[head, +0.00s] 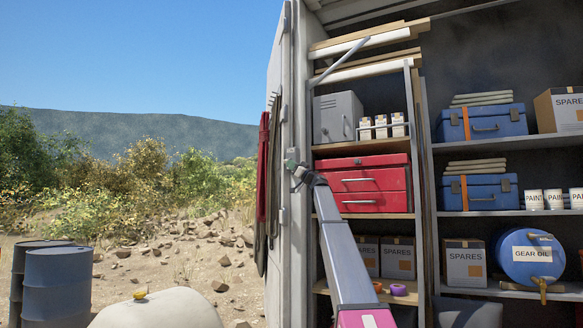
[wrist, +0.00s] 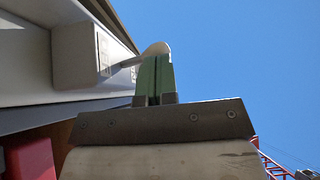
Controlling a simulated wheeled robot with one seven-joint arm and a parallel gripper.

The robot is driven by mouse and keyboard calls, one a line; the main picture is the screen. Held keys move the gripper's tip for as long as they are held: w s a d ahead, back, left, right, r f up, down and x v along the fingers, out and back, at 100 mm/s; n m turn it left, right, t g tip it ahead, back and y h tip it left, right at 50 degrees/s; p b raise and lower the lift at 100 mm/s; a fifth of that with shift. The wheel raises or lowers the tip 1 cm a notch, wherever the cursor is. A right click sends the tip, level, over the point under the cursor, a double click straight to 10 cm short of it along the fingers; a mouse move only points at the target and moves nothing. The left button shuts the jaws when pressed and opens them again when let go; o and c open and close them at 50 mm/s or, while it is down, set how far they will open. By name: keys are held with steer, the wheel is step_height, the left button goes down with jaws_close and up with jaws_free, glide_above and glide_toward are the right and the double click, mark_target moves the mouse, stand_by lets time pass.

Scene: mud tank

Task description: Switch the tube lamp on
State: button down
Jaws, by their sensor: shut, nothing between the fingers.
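My gripper (wrist: 156,62) is shut and empty, its two green fingers side by side and pointing up in the wrist view. A pale box (wrist: 80,52) on the white panel, which looks like a switch box, is to their left. A lever with a rounded pale end (wrist: 156,47) sticks out from the box to the fingertips. The fingertips overlap the lever's end; I cannot tell whether they touch. In the head view my gripper (head: 291,160) is at the container's door edge.
The open door (head: 277,140) with hanging red gear stands left of my gripper. Shelves behind my arm hold a red toolbox (head: 362,183), blue cases (head: 482,122) and boxes. Dark drums (head: 58,285) stand at lower left. Open sky is to the right in the wrist view.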

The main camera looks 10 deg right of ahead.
steer(key=shift+s+a+r+m+t+h, duration=0.1)
steer(key=shift+m+t+h, duration=0.35)
steer(key=shift+m, duration=0.25)
steer(key=r+m+t+h, duration=0.1)
steer(key=m, duration=0.2)
steer(key=r+m+t+h, duration=0.1)
steer(key=m+t+h, duration=0.1)
steer(key=m, duration=0.1)
steer(key=s+r+m+t+h, duration=0.1)
steer(key=m+h, duration=0.1)
steer(key=shift+a+r+m, duration=0.3)
steer(key=shift+r+m, duration=0.1)
steer(key=s+a+r+v, duration=0.1)
steer(key=s+v, duration=0.1)
steer(key=v, duration=1.1)
steer(key=shift+s, duration=0.2)
steer(key=shift+f, duration=0.25)
